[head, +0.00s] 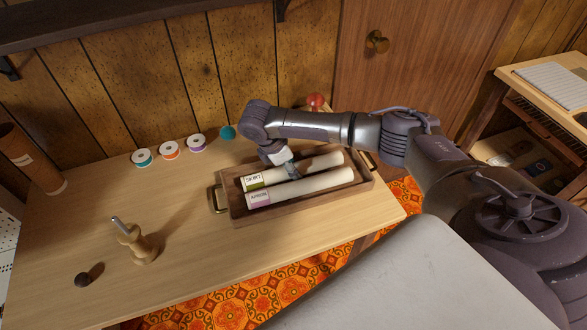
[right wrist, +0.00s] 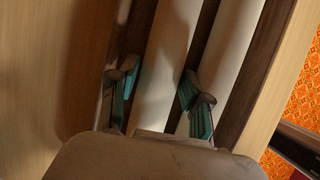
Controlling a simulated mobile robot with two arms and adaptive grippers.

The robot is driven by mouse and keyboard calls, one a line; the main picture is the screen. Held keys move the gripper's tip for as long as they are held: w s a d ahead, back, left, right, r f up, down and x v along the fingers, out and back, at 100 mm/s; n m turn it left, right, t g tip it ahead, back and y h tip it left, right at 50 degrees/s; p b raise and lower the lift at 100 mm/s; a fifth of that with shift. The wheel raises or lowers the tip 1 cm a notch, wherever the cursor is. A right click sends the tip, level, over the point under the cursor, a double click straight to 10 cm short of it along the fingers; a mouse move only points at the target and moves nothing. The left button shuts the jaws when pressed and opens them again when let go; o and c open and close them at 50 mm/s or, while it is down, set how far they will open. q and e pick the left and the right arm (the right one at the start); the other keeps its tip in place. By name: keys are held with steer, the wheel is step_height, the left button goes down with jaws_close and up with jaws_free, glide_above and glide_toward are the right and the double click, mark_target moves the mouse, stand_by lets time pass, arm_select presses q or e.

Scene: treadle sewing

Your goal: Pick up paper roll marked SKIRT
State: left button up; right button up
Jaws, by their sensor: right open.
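The paper roll marked SKIRT (head: 320,163) is a white tube with a green-edged label at its left end. It lies in a wooden tray (head: 226,203) on the table. A second white roll (head: 318,184) with a pink-edged label lies beside it, nearer the front. My right gripper (head: 291,170) points down over the SKIRT roll. In the right wrist view my open fingers (right wrist: 153,80) stand on either side of the SKIRT roll (right wrist: 168,45), the right finger near the gap beside the second roll (right wrist: 232,45). Contact cannot be told. My left gripper is not in view.
Thread spools (head: 169,150), a teal ball (head: 227,132) and a red object (head: 315,101) stand along the table's back. The tray has brass handles (head: 212,199). The table between is clear.

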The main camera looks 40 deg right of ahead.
steer(key=c, duration=0.8)
